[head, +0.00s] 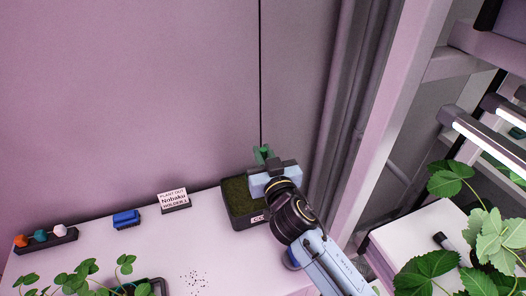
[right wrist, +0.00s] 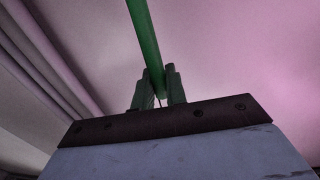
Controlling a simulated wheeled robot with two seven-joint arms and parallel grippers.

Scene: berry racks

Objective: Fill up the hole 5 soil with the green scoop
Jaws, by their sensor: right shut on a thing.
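My right gripper (head: 263,163) is above the back right of the table, over a dark box of soil (head: 238,196). It is shut on the green scoop (head: 262,151), of which only a small green part shows in the head view. In the right wrist view the scoop's green handle (right wrist: 146,45) stands between the two fingers (right wrist: 159,88) and runs up out of the frame. The scoop's bowl is not clearly visible. No hole marked 5 can be made out. My left gripper is not in view.
On the white table (head: 225,250) are a sign reading "Nobaku" (head: 172,199), a blue block (head: 126,219), a dark rack with coloured knobs (head: 42,239) and scattered dark crumbs (head: 194,280). Leafy plants (head: 85,275) stand front left. A metal rack (head: 390,120) with lamps and plants stands right.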

